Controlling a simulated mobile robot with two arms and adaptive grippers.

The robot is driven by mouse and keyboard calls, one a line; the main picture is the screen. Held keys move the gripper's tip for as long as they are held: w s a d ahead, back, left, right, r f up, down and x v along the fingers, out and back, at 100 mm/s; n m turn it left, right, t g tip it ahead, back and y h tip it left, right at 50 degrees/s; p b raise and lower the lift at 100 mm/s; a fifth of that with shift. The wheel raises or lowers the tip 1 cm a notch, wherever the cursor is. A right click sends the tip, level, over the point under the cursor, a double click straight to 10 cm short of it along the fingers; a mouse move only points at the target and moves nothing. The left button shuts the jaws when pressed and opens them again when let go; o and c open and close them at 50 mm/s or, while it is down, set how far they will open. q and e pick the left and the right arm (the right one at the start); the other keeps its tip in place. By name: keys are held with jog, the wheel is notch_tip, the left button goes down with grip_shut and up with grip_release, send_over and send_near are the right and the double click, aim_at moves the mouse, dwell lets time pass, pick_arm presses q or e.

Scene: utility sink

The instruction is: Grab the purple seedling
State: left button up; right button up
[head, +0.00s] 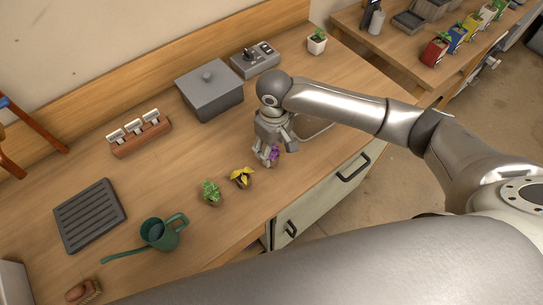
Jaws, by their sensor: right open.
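The purple seedling (274,154) stands on the wooden counter near its front edge, to the left of the sink basin. My right gripper (268,157) points down at the seedling, with its fingers around or just beside it. The fingers are open and partly hide the seedling, so I cannot tell whether they touch it. A yellow seedling (242,177) and a green seedling (211,191) stand to the left in a row. My left gripper is not in view.
A green watering can (160,233) and a dark ribbed tray (90,214) are on the left. A grey lidded box (209,91) and a rack of small white items (140,133) stand at the back. A potted plant (317,41) is behind my right arm.

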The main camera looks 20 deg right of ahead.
aim_at(272, 155)
jog(key=shift+a+f+p, duration=0.15)
jog(key=shift+f+p, duration=0.15)
jog(key=shift+f, duration=0.8)
jog(key=shift+a+f+p, duration=0.15)
jog(key=shift+f+p, duration=0.1)
jog(key=shift+f, duration=0.8)
jog(key=shift+c, duration=0.2)
jog(key=c, duration=1.1)
jog(key=shift+r, duration=0.1)
